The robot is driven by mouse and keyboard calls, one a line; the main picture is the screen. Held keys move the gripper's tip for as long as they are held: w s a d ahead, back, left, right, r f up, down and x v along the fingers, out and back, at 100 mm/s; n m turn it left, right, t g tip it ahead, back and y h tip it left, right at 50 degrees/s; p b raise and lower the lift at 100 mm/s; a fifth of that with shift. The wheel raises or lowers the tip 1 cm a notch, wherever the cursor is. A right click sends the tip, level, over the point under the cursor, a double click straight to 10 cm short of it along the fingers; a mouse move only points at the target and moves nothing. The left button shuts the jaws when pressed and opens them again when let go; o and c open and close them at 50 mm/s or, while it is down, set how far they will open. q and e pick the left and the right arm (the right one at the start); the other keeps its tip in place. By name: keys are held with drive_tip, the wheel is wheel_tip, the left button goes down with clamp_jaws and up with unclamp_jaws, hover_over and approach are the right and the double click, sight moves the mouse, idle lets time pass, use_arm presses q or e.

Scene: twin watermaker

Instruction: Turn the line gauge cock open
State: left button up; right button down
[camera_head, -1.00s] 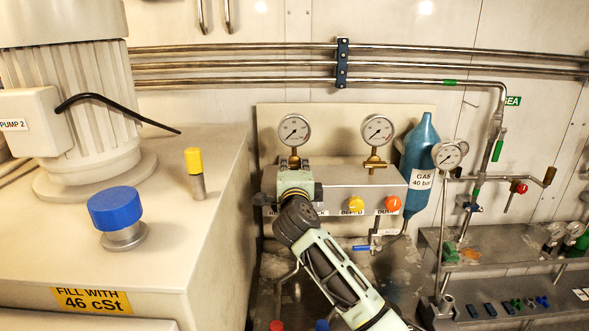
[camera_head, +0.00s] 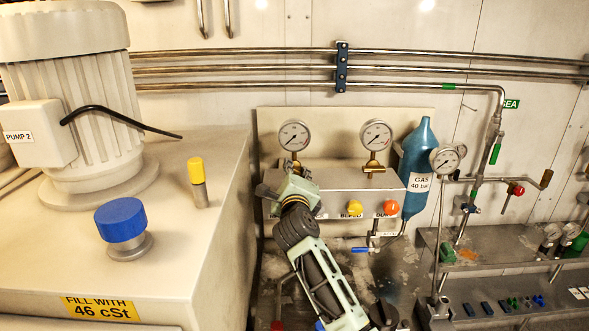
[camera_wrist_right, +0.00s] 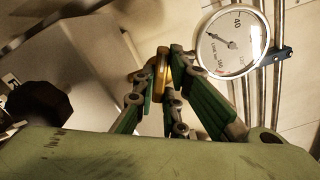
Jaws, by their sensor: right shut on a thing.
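A round white gauge (camera_head: 293,136) stands on the left end of the grey block (camera_head: 345,181), with a brass fitting (camera_head: 292,164) under it. My right gripper (camera_head: 291,182) is right below that fitting, tilted in front of the block's left end. In the right wrist view, its green fingers (camera_wrist_right: 162,72) are closed on the brass cock (camera_wrist_right: 161,68), one on each side. The gauge face (camera_wrist_right: 232,44) shows at the upper right there. The head view hides most of the cock behind my gripper. My left gripper is not in view.
A second gauge (camera_head: 376,135) stands on the block, above a yellow knob (camera_head: 355,208) and an orange knob (camera_head: 391,207). A blue gas bottle (camera_head: 420,160) is at the right. A tank with a blue cap (camera_head: 120,220) bounds the left side.

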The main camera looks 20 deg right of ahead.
drive_tip(key=m, duration=0.2)
drive_tip(key=shift+m+p, duration=0.35)
drive_tip(key=shift+m, duration=0.05)
drive_tip(key=m, duration=0.2)
drive_tip(key=shift+f+m, duration=0.15)
drive_tip(key=shift+m, duration=0.25)
drive_tip(key=m, duration=0.4)
drive_tip(key=shift+m, duration=0.4)
drive_tip(key=c, duration=1.8)
unclamp_jaws()
